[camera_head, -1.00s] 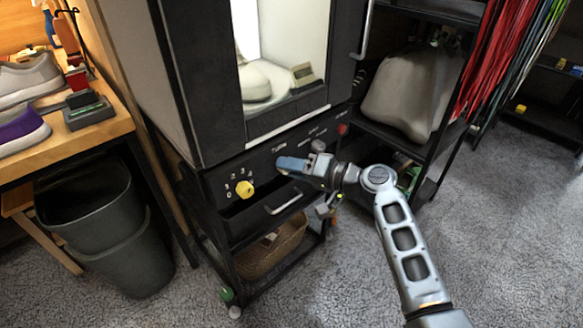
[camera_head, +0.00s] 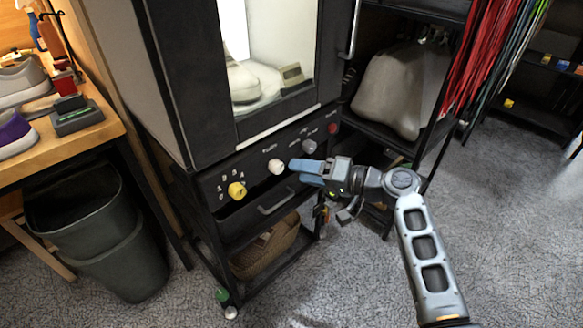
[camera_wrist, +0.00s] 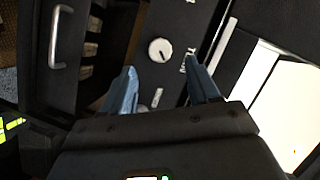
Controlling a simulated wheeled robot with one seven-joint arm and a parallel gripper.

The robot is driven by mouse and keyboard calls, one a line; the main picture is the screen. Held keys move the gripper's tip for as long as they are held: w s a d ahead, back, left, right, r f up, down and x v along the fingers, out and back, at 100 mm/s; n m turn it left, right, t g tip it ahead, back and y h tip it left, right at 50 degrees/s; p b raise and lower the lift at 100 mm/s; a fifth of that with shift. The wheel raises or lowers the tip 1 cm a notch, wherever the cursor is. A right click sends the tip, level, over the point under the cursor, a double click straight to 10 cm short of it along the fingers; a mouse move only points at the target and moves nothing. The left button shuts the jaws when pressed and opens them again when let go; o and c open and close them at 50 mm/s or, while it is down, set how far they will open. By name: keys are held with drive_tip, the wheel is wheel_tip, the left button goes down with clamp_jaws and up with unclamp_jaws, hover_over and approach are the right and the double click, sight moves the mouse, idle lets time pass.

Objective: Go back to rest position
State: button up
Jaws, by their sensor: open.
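My gripper (camera_head: 296,170) is in front of the control panel of the black cleaning cabinet (camera_head: 165,90) in the head view. Its blue fingers point left toward the panel, to the right of a white knob (camera_head: 277,167). In the wrist view the two blue fingers of my gripper (camera_wrist: 163,80) are spread apart with nothing between them. A white knob (camera_wrist: 160,50) lies beyond the fingertips, apart from them. My arm reaches in from the lower right of the head view.
The panel also has a yellow knob (camera_head: 237,190), a grey knob (camera_head: 309,146) and a red button (camera_head: 333,128). A drawer handle (camera_head: 276,201) sits below it. A wicker basket (camera_head: 265,250) is on the low shelf. Dark bins (camera_head: 120,250) stand left. Carpet at right is clear.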

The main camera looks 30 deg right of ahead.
drive_tip(key=shift+v, duration=0.9)
drive_tip(key=s+a+f+m+h, duration=0.1)
drive_tip(key=s+f+h, duration=0.2)
drive_tip(key=s+f, duration=0.4)
drive_tip(key=s+a+f+h, duration=0.25)
drive_tip(key=s+f, duration=0.25)
drive_tip(key=s, duration=0.3)
drive_tip(key=s+r+n+h, duration=0.15)
drive_tip(key=s+h, duration=0.25)
drive_tip(key=s, duration=1.2)
drive_tip(key=s+a+r+n+t, duration=0.2)
drive_tip(key=s+r+n, duration=0.2)
drive_tip(key=s+r, duration=1.05)
wheel_tip(320, 180, up, 15)
drive_tip(key=w+p, duration=0.1)
drive_tip(key=p, duration=1.1)
drive_tip(key=shift+p, duration=0.35)
